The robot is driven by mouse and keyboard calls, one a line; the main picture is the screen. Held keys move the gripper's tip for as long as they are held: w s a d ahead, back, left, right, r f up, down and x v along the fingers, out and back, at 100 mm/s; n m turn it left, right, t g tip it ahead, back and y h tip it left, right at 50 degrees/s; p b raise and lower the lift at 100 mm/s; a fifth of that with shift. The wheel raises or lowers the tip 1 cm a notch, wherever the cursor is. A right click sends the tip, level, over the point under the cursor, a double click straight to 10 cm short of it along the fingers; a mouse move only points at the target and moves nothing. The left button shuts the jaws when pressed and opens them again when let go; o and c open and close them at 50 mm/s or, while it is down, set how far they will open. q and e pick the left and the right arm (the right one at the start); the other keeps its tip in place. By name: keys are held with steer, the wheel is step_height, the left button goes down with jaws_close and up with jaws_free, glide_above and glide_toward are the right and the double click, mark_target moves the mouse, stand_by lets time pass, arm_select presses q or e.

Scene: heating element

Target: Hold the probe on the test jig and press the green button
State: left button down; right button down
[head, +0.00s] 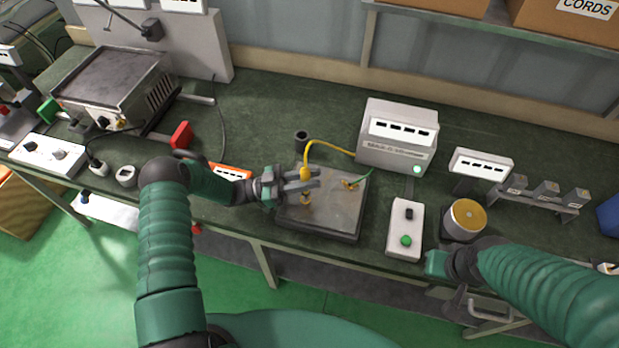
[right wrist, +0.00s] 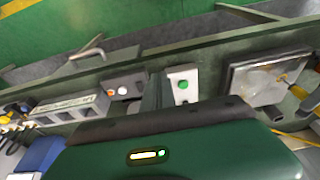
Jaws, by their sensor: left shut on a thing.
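The yellow probe (head: 306,173) on a yellow cable is held between the fingers of my left gripper (head: 304,183), which is shut on it. It is over the left part of the test jig (head: 340,218), a grey metal plate with brass terminals; whether its tip touches a terminal is hard to tell. The green button (head: 405,240) is on a white control box right of the jig; it also shows in the right wrist view (right wrist: 183,84). My right gripper (head: 437,263) is apart from the button, low and right of the box, by the table's front edge. Its finger opening is unclear.
A white meter unit (head: 398,135) stands behind the jig, with a green wire to it. A round can with a yellow top (head: 465,218) stands right of the button box. A metal drawer handle (head: 490,310) juts out below the bench edge.

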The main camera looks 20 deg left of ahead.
stand_by(0.8)
steer(key=n+t+h, duration=0.3)
steer(key=n+h, duration=0.4)
steer(key=n, duration=0.9)
glide_above(403, 241)
steer(key=shift+f, duration=4.35)
steer(key=shift+f, duration=0.35)
